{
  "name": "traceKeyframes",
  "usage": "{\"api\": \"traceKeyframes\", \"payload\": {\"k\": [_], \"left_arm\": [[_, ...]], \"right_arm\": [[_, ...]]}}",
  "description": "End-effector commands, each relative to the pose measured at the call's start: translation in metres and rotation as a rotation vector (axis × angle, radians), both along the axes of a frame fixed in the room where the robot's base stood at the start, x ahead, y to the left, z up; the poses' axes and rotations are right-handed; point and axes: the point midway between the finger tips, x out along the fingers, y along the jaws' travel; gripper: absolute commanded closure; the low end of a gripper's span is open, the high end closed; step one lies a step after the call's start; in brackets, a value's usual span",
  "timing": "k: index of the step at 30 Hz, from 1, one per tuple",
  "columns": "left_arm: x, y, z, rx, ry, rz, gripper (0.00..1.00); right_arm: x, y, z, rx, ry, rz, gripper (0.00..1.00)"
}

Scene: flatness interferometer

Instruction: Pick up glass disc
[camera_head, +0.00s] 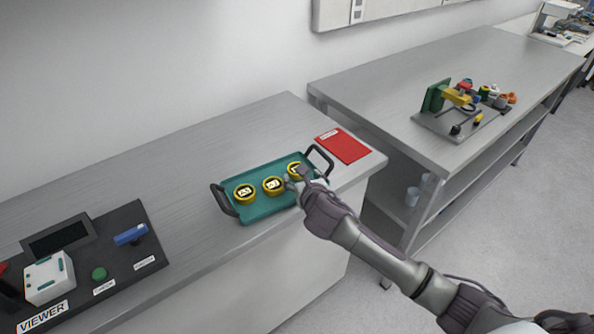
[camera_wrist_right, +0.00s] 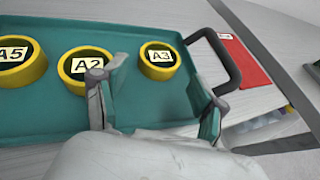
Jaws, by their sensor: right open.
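Three round discs with yellow rims and dark, labelled faces lie in a row on a teal tray (camera_head: 258,208) with black handles. In the right wrist view they read A5 (camera_wrist_right: 20,60), A2 (camera_wrist_right: 86,69) and A3 (camera_wrist_right: 159,60). In the head view, A5 (camera_head: 245,193) and A2 (camera_head: 273,186) show, and A3 (camera_head: 293,169) is partly covered by my right gripper (camera_head: 297,182). In the wrist view the right gripper (camera_wrist_right: 156,105) is open and empty, its fingers apart, with A3 beyond the gap between them. My left gripper is not in view.
A red card (camera_head: 342,146) lies right of the tray on the grey bench. A viewer console (camera_head: 85,262) with a blue knob and green button is at the left. A second bench (camera_head: 400,90) holds a colourful fixture (camera_head: 460,105). Clear bench lies between console and tray.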

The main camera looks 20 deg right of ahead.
Motion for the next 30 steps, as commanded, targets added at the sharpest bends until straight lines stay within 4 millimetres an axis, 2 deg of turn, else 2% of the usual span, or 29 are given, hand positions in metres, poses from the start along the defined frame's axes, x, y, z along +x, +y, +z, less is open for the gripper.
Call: {"api": "traceKeyframes", "payload": {"k": [10, 20, 27, 29, 30], "left_arm": [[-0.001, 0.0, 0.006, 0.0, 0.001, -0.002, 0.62], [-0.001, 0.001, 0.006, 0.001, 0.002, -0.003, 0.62], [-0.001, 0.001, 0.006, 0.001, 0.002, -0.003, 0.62], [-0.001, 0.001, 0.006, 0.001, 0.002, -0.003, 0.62], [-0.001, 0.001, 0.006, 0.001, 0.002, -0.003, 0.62]], "right_arm": [[0.043, -0.002, -0.012, 0.002, 0.001, -0.003, 0.29], [0.048, -0.002, -0.014, 0.002, 0.0, -0.001, 0.29], [0.048, -0.003, -0.014, 0.002, 0.0, -0.001, 0.69], [0.048, -0.003, -0.014, 0.002, 0.001, -0.001, 0.79], [0.048, -0.002, -0.014, 0.002, 0.0, -0.001, 0.8]]}}
